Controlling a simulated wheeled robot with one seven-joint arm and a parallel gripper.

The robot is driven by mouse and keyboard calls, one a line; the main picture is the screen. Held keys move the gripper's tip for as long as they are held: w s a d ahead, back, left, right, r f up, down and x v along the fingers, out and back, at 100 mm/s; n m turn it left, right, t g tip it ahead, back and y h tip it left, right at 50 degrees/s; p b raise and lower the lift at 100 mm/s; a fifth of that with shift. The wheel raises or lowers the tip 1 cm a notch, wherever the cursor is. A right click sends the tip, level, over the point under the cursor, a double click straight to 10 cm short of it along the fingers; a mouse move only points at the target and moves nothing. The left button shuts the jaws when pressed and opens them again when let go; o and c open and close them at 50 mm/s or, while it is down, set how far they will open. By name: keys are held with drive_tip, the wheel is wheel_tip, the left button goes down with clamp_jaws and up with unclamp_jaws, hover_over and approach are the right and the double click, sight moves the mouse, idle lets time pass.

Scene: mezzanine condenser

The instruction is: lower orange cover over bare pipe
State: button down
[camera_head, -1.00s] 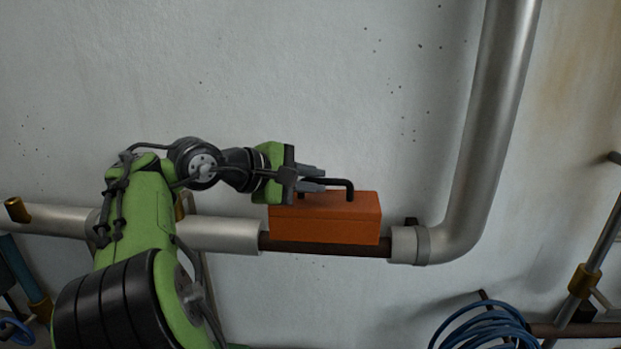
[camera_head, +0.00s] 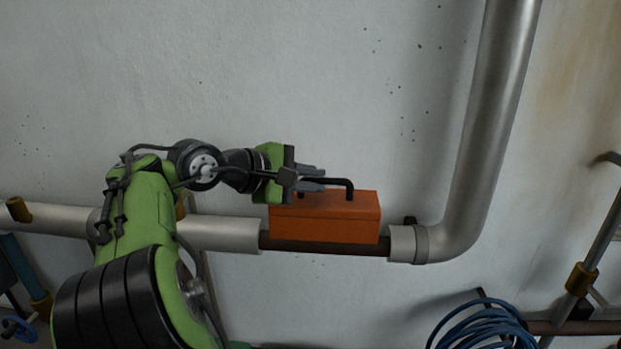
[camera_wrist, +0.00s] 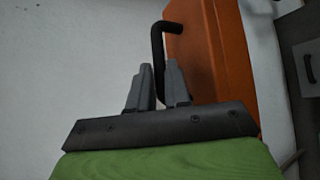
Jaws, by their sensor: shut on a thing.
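The orange cover (camera_head: 325,219) is a box-like piece with a black handle (camera_head: 350,188) on top. It sits level at the bare brown pipe (camera_head: 330,248), hiding the pipe's upper part between the two silver lagged sections. A strip of bare pipe shows below the cover's lower edge. My gripper (camera_head: 318,178) comes from the left above the cover, shut on the black handle. In the wrist view the handle (camera_wrist: 157,50) rises between the grey fingers, with the cover (camera_wrist: 205,55) at the right. Whether the cover rests on the pipe cannot be seen.
Silver pipe sections flank the cover, the left one (camera_head: 225,234) straight, the right one bending up into a riser (camera_head: 495,110). A coiled blue hose (camera_head: 485,328) hangs at lower right, near pipework with brass fittings (camera_head: 583,279). The wall above the cover is clear.

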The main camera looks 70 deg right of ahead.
sight(310, 211)
drive_tip(key=shift+r+p, duration=0.1)
drive_tip(key=shift+p, duration=0.3)
drive_tip(key=shift+f+b, duration=2.15)
drive_tip(key=shift+f, duration=1.25)
drive_tip(key=c, duration=1)
unclamp_jaws()
drive_tip(key=p+v, duration=0.6)
drive_tip(key=v, duration=0.9)
drive_tip(key=shift+w+a+r, duration=0.15)
drive_tip(key=shift+a, duration=0.2)
